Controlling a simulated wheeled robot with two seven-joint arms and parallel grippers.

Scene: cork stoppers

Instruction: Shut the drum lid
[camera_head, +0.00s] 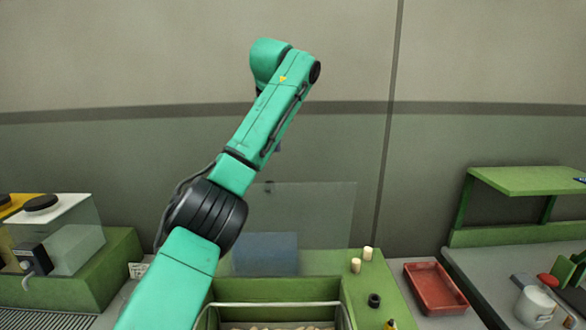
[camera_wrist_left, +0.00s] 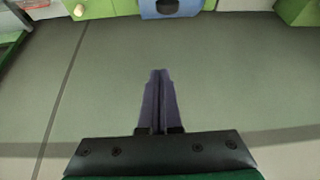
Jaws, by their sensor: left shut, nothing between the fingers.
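My left arm rises from the bottom left across the middle of the head view. My left gripper shows in the wrist view (camera_wrist_left: 160,75), its two purple fingers together with nothing between them. In the head view the gripper is mostly hidden. A blue block (camera_head: 265,253) stands low behind my arm; the wrist view shows a blue face with a dark round opening (camera_wrist_left: 167,6) at its top edge. A clear upright panel (camera_head: 315,210) stands above the blue block. I cannot tell for sure which part is the drum lid. The fingers look apart from everything. My right gripper is not in view.
A green bin (camera_head: 280,290) with pale pieces is at the bottom middle. Two corks (camera_head: 362,259) and a black ring (camera_head: 374,300) are on the green surface beside it. A red tray (camera_head: 435,288) and a white pot (camera_head: 534,306) are farther right. The wall area above is clear.

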